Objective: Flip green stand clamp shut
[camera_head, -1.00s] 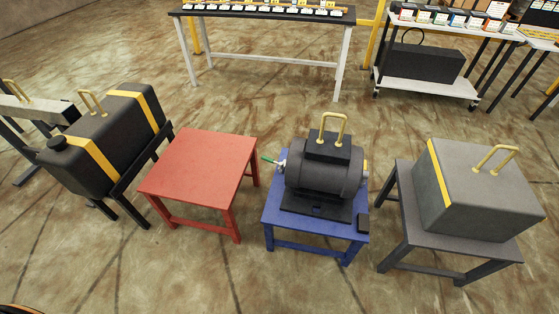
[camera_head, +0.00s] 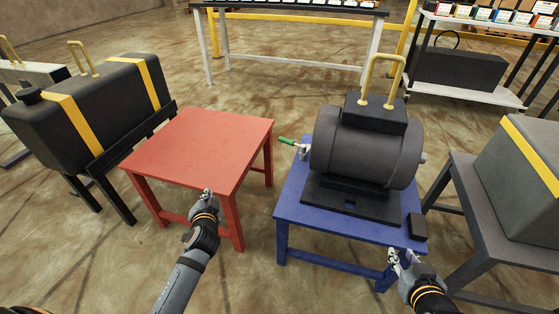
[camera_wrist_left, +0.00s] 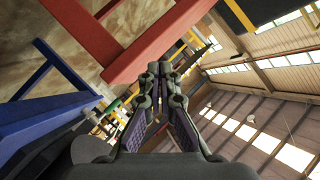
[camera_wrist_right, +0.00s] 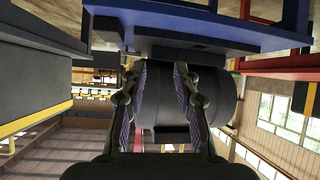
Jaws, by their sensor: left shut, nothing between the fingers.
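The green stand clamp (camera_head: 288,141) is a green handle on a small silver bracket at the left back of the blue stand (camera_head: 291,206). Its handle points left, away from the black motor-like cylinder (camera_head: 362,148) on the stand. My left gripper (camera_head: 207,193) is shut and empty, at the front edge of the red table, left of and nearer than the clamp; its fingers meet in the left wrist view (camera_wrist_left: 160,70). My right gripper (camera_head: 395,254) is by the blue stand's front right corner. In the right wrist view (camera_wrist_right: 157,68) its fingers are apart and empty.
The red table (camera_head: 205,142) is bare, left of the blue stand, with a floor gap between. A black tank with yellow bands (camera_head: 90,100) stands at left. A grey box (camera_head: 520,165) on a grey stand is at right. A small black block (camera_head: 417,226) sits on the blue stand's corner.

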